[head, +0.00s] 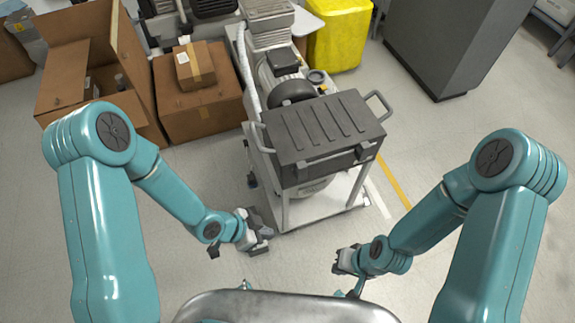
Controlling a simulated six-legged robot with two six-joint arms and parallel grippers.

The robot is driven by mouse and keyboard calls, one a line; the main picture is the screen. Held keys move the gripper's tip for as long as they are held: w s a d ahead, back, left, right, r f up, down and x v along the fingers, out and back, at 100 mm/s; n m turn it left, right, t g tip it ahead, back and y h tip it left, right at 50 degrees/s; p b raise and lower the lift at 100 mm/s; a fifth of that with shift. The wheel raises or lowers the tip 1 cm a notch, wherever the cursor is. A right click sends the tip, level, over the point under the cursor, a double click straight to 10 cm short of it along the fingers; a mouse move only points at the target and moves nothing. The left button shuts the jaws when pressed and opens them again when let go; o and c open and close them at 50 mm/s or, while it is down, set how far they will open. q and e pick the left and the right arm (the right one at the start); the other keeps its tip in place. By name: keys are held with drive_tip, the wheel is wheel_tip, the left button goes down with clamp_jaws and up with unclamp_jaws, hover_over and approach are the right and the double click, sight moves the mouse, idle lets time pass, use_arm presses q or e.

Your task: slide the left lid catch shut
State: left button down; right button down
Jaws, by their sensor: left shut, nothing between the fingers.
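A dark grey case with a ribbed lid (318,122) lies on top of a wheeled cart, with a handle at each end. Two small catches sit along its front edge, the left lid catch (302,165) and the right catch (361,151). They are too small to tell whether they are shut. My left gripper (262,241) is shut and empty, low in front of the cart and apart from the catch. My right gripper (343,262) hangs lower, in front of the cart. Its fingers are too small and dark to read.
The white cart base (325,207) stands below the case, with a compressor behind. Cardboard boxes (200,105) stand at the left, a yellow bin (340,35) at the back, and a grey cabinet (450,40) at the back right.

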use_arm(q)
drive_tip(key=w+a+r+m+p, duration=0.2)
drive_tip(key=w+r+m, duration=0.3)
drive_tip(key=r+m, duration=0.3)
drive_tip(key=w+a+r+m+t+h+p, duration=0.1)
drive_tip(key=w+a+r+m, duration=0.3)
drive_tip(key=r+m, duration=0.3)
drive_tip(key=w+m, duration=0.1)
drive_tip(key=m, duration=0.3)
drive_tip(key=shift+w+r+h+p, duration=0.3)
drive_tip(key=shift+w+r+p, duration=0.05)
drive_tip(key=shift+p, duration=0.05)
